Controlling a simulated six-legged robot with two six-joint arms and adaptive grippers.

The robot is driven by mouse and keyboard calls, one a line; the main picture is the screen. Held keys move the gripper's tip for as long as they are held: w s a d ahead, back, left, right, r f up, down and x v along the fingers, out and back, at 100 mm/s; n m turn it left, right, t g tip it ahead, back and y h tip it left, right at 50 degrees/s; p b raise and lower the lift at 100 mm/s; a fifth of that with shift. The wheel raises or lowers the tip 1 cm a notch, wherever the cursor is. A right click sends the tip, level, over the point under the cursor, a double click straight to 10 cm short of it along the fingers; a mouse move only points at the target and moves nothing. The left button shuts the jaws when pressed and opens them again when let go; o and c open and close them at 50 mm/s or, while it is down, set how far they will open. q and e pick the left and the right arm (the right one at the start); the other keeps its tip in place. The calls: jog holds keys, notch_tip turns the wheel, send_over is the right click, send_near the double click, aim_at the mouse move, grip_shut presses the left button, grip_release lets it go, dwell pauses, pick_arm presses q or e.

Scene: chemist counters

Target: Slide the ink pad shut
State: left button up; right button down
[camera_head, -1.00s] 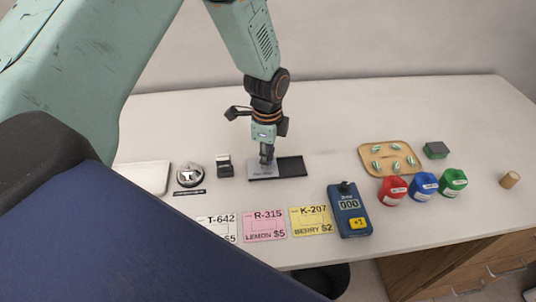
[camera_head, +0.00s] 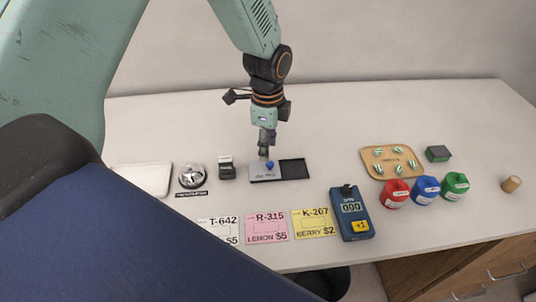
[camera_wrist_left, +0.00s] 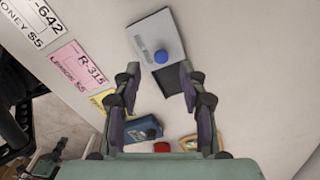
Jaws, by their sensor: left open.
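The ink pad lies on the white counter. Its grey sliding lid (camera_head: 258,173) with a blue knob (camera_head: 270,165) sits at the left, and the dark pad tray (camera_head: 293,168) is uncovered at the right. My left gripper (camera_head: 266,154) points down just above the lid, close behind the knob. In the left wrist view its two fingers (camera_wrist_left: 160,72) are spread and empty, with the lid (camera_wrist_left: 149,33), the knob (camera_wrist_left: 161,56) and part of the dark tray (camera_wrist_left: 170,79) beyond them. My right gripper is not in view.
Price cards (camera_head: 266,228) and a blue counter device (camera_head: 350,214) lie in front. A wooden tray (camera_head: 369,156) and coloured bottles (camera_head: 425,188) are at the right. Counter behind the pad is clear.

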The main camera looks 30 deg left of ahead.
aim_at(269, 163)
pick_arm(q)
notch_tip(269, 163, up, 7)
dwell(0.3)
jog(key=shift+w+d, duration=0.1)
jog(key=shift+d, duration=0.1)
